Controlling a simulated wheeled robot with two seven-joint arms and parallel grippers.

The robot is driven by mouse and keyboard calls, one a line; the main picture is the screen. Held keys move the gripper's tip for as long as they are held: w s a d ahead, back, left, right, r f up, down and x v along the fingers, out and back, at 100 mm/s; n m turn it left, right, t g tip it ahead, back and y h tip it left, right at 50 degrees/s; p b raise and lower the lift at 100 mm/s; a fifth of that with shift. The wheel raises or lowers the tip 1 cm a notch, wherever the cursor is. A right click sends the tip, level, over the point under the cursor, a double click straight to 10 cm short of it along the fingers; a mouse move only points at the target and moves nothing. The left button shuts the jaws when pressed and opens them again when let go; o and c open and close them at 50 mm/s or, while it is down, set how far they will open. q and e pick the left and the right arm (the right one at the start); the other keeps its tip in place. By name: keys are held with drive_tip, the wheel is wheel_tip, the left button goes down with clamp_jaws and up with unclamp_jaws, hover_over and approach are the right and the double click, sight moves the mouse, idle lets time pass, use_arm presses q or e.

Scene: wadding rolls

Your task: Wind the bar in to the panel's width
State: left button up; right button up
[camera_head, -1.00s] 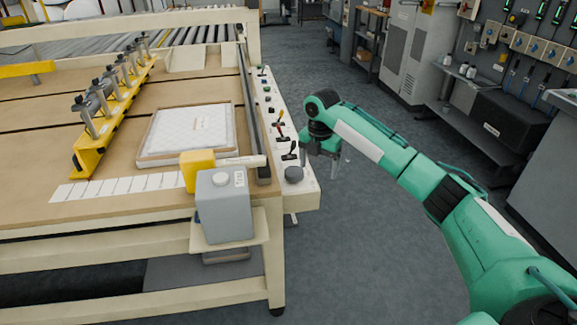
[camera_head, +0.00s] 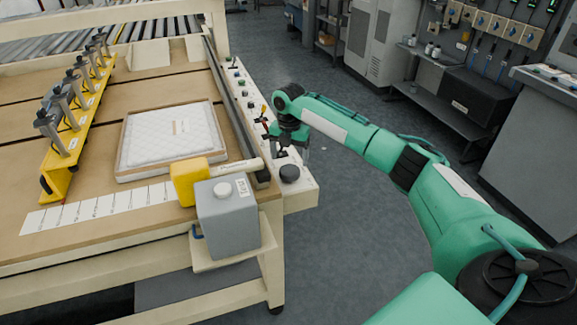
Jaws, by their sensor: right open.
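The yellow bar (camera_head: 78,128) with a row of grey-black clamps stands on the tan table at the left. The panel (camera_head: 172,138), a white quilted pad in a wooden frame, lies flat on the table to the bar's right, with a gap between them. A control strip (camera_head: 243,97) with buttons, small levers and a round black knob (camera_head: 289,173) runs along the table's right edge. My right gripper (camera_head: 291,150) is over the near end of this strip, by the levers and just behind the knob. Its fingers are small and partly hidden. My left gripper is not in view.
A white scale strip (camera_head: 95,207) lies along the table's near edge. A yellow mallet (camera_head: 190,180) rests there beside a grey canister (camera_head: 228,212) on a small shelf. A dark rail (camera_head: 232,105) borders the control strip. Open grey floor (camera_head: 350,200) lies to the right.

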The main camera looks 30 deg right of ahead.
sight(290, 169)
drive_tip(key=shift+f, duration=2.4)
drive_tip(key=shift+s, duration=0.1)
drive_tip(key=c, duration=1)
